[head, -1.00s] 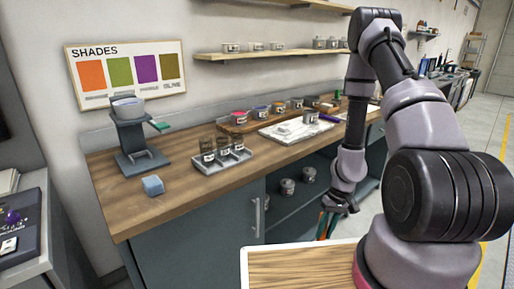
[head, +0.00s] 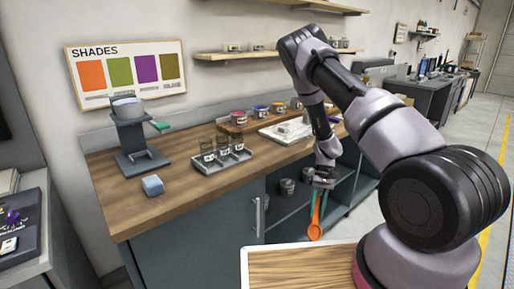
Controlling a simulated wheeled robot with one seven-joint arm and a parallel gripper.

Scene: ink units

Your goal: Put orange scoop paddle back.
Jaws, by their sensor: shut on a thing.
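The orange scoop paddle (head: 315,222) hangs down from my gripper (head: 321,190) in the head view, its round scoop end lowest. My gripper is shut on its upper part and points down, in front of the counter's open shelf bay. A teal strip shows beside the paddle; I cannot tell whether it is a finger. My arm hides part of the counter's right side.
A grey tray (head: 207,168) holds clear glasses. A blue-grey block (head: 152,186) and a grey stand (head: 135,140) are to the left. A white board (head: 270,131) lies at the back. The front left of the counter is clear. A wall shelf (head: 226,56) hangs above.

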